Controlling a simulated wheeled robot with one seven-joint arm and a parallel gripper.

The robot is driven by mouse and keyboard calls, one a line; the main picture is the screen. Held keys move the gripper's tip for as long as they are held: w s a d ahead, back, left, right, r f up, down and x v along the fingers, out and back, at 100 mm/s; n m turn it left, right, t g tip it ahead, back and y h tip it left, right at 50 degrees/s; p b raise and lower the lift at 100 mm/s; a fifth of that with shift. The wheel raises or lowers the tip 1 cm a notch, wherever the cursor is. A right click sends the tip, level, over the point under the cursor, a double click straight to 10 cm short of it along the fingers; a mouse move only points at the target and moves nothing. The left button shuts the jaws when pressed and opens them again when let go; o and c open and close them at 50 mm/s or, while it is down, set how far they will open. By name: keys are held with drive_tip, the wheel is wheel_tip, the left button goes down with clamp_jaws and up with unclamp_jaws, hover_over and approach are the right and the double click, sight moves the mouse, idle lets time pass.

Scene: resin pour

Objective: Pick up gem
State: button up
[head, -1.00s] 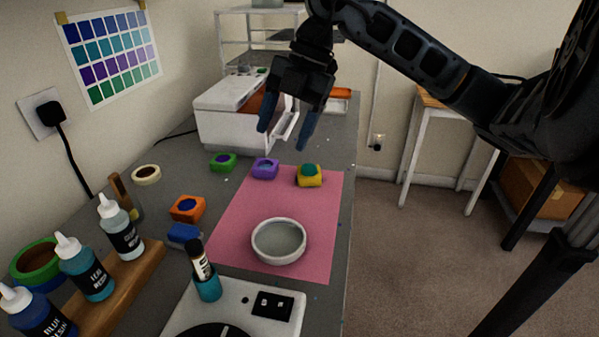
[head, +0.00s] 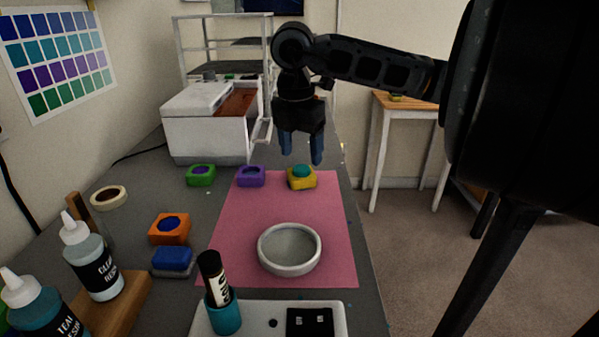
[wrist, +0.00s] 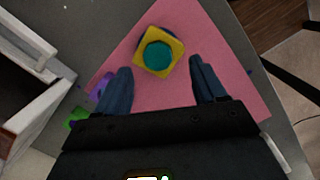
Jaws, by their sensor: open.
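A teal round gem (head: 301,170) sits in the top of a yellow square mold (head: 302,183) at the far right part of the pink mat. In the wrist view the teal gem (wrist: 158,54) and its yellow mold (wrist: 149,38) lie ahead of the fingertips, a little left of the middle between them. My gripper (head: 301,162) is open and empty, with blue fingers pointing down, above and just behind the mold in the head view. The same open gripper shows in the wrist view (wrist: 160,66), its fingers apart from the mold.
Purple (head: 250,176), green (head: 201,175) and orange (head: 169,229) molds stand to the left. A white round dish (head: 289,270) sits on the pink mat (head: 335,220). Resin bottles (head: 95,265) stand at the front left.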

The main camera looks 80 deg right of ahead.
sight(302, 168)
drive_tip(key=shift+d+f, duration=0.15)
drive_tip(key=shift+f, duration=0.9)
drive_tip(key=shift+d+f, duration=0.15)
drive_tip(key=shift+f, duration=0.9)
drive_tip(key=shift+c, duration=0.2)
